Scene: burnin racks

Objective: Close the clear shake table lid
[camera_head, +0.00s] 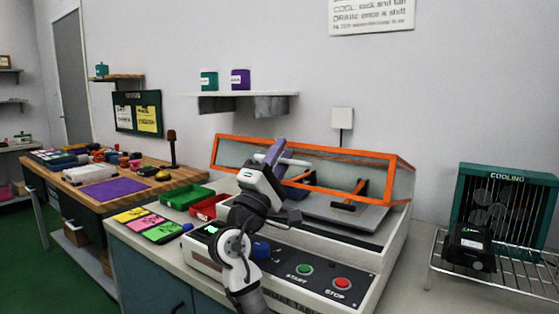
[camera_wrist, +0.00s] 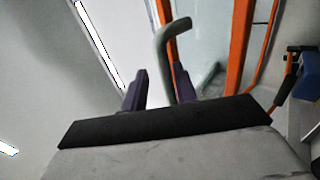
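The clear lid (camera_head: 345,163) has an orange frame and stands raised over the white shake table (camera_head: 395,250). It also shows in the wrist view (camera_wrist: 208,45), with an orange bar along its edge. A pale grey bent handle (camera_wrist: 165,55) stands out from the lid and also shows in the head view (camera_head: 294,161). My gripper (camera_head: 270,152) is at the lid's front, by this handle. In the wrist view my gripper (camera_wrist: 160,85) is open, its purple fingers apart. The handle runs between them, nearer the right finger; I cannot tell whether they touch.
The green START button (camera_head: 304,270) and red STOP button (camera_head: 342,284) are on the front panel. Green (camera_head: 187,196) and red (camera_head: 208,207) trays stand left of the machine. A wire rack (camera_head: 510,275) holding a black device (camera_head: 469,247) and a teal cooling unit (camera_head: 505,210) are right.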

